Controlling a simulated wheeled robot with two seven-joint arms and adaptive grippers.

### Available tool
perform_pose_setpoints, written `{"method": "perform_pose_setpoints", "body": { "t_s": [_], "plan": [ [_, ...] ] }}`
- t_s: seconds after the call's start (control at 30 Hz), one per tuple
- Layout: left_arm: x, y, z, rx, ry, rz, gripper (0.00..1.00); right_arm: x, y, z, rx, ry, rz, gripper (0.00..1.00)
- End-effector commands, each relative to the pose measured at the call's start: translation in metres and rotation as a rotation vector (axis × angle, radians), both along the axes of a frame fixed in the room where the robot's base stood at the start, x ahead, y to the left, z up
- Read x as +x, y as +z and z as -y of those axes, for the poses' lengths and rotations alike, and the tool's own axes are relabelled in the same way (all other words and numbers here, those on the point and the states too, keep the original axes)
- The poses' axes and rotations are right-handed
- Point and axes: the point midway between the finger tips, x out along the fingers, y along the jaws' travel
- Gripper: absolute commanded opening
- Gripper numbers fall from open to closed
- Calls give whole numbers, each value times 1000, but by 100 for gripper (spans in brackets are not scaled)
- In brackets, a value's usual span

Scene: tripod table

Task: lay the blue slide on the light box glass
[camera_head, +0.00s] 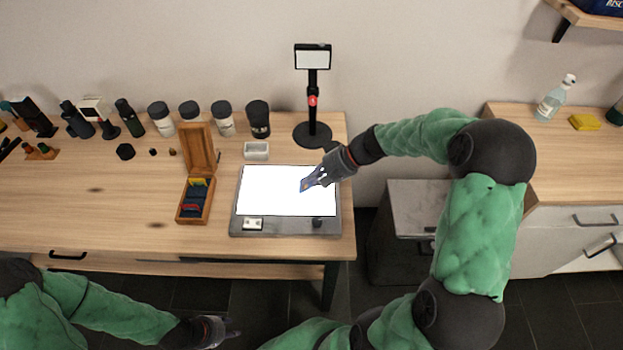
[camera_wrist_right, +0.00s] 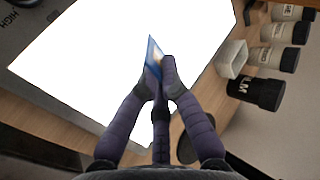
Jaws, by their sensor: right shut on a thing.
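The light box (camera_head: 285,228) lies on the table with its glass (camera_head: 270,190) glowing white. My right gripper (camera_head: 310,181) is over the right part of the glass, shut on the blue slide (camera_head: 305,185). In the right wrist view the blue slide (camera_wrist_right: 153,56) stands on edge between the fingertips of the right gripper (camera_wrist_right: 158,75), against the white glass (camera_wrist_right: 90,65). I cannot tell whether its lower edge touches the glass. My left gripper (camera_head: 228,328) is low at the front, off the table; its fingers are too small to judge.
An open wooden slide box (camera_head: 181,213) with coloured slides stands left of the light box. Several canisters (camera_head: 222,118) line the back.

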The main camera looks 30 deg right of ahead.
Motion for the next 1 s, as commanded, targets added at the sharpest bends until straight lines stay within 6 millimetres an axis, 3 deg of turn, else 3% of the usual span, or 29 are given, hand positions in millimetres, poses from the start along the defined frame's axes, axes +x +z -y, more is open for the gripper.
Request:
{"method": "perform_pose_setpoints", "body": {
  "t_s": [0.43, 0.53, 0.57, 1.0],
  "plan": [
    [0, -5, 0, 0, 0, 0, 40, 0, -7, 0, 0, 0, 0, 0],
    [0, -5, 0, 0, 0, 0, 40, 0, -7, 0, 0, 0, 0, 31],
    [0, -5, 0, 0, 0, 0, 40, 0, -7, 0, 0, 0, 0, 33],
    [0, -5, 0, 0, 0, 0, 40, -3, -1, 6, -1, -1, 2, 33]
  ]
}}
